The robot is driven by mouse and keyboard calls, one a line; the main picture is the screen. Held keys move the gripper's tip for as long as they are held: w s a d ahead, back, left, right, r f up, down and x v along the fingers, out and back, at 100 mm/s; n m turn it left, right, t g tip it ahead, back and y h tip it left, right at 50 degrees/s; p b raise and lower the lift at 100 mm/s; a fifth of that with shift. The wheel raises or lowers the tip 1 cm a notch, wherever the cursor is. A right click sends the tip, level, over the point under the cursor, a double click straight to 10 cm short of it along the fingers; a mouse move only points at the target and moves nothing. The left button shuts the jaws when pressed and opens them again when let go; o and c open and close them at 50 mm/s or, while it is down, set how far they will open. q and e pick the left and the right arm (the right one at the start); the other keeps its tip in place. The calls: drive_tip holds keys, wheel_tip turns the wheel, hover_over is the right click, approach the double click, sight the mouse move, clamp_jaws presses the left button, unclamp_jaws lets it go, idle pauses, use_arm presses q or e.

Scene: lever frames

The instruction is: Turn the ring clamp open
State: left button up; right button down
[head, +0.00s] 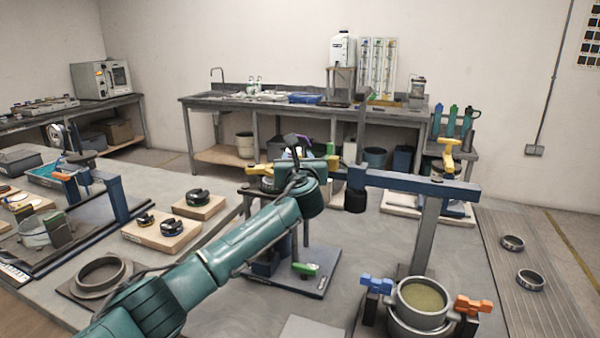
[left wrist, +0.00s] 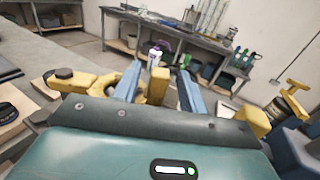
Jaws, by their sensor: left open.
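My left arm comes in from the lower left of the head view. Its gripper (head: 298,160) hangs above the bench, partly hidden by its own wrist. In the left wrist view the left gripper (left wrist: 160,72) is open, with nothing clearly held between its fingers. A round metal ring (head: 421,303) with a blue lever (head: 377,285) and an orange lever (head: 474,306) stands at the lower right, apart from the gripper. I cannot tell for sure whether this is the ring clamp. My right gripper is not in view.
A grey post with a blue crossbar (head: 424,184) stands right of my gripper. A green lever (head: 305,269) sits low on a dark plate below it. Dark rings lie on wooden blocks (head: 160,232) at the left. Two loose rings (head: 512,243) lie at the right.

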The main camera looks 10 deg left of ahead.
use_arm(q)
drive_tip(key=v, duration=1.2)
